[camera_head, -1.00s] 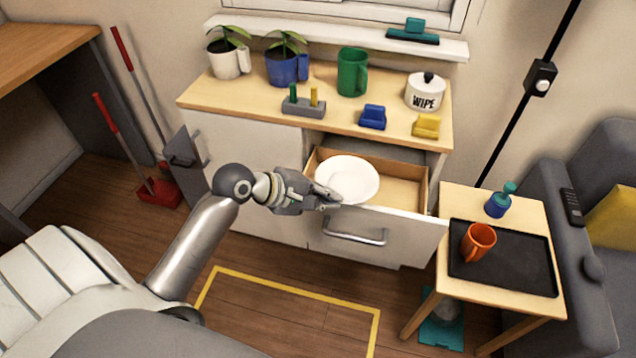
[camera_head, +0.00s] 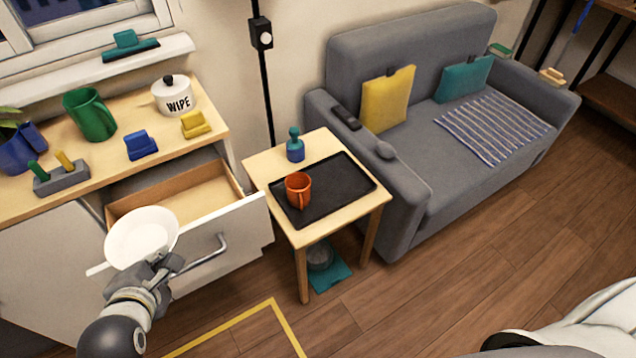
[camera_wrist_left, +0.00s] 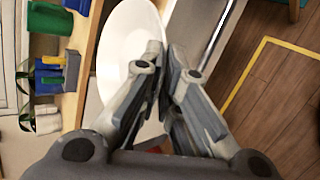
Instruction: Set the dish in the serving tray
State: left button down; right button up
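The white dish (camera_head: 142,236) is held by its rim in my left gripper (camera_head: 158,268), in front of the open drawer in the head view. In the left wrist view the fingers (camera_wrist_left: 168,72) are closed together at the edge of the dish (camera_wrist_left: 122,45). The black serving tray (camera_head: 335,190) lies on the small wooden side table, to the right of the dish and apart from it. An orange mug (camera_head: 298,190) stands on the tray's left part. My right gripper is not in view.
The open drawer (camera_head: 200,195) is empty where visible. A blue-teal bottle (camera_head: 295,148) stands on the side table (camera_head: 262,165) behind the tray. The grey sofa (camera_head: 440,130) is close on the tray's right. The tray's right half is bare.

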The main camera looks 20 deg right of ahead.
aim_at(337, 181)
jog(key=i+l+u, duration=0.1)
jog(key=l, duration=0.35)
jog(key=i+l, duration=0.2)
jog(key=l, duration=0.25)
jog(key=i+l+u, duration=0.15)
jog(key=l, duration=0.3)
jog(key=i+l+u, duration=0.1)
jog(key=l, duration=0.4)
jog(key=i+l, duration=0.1)
jog(key=l, duration=0.35)
jog(key=i+l+u, duration=0.15)
jog(key=l, duration=0.35)
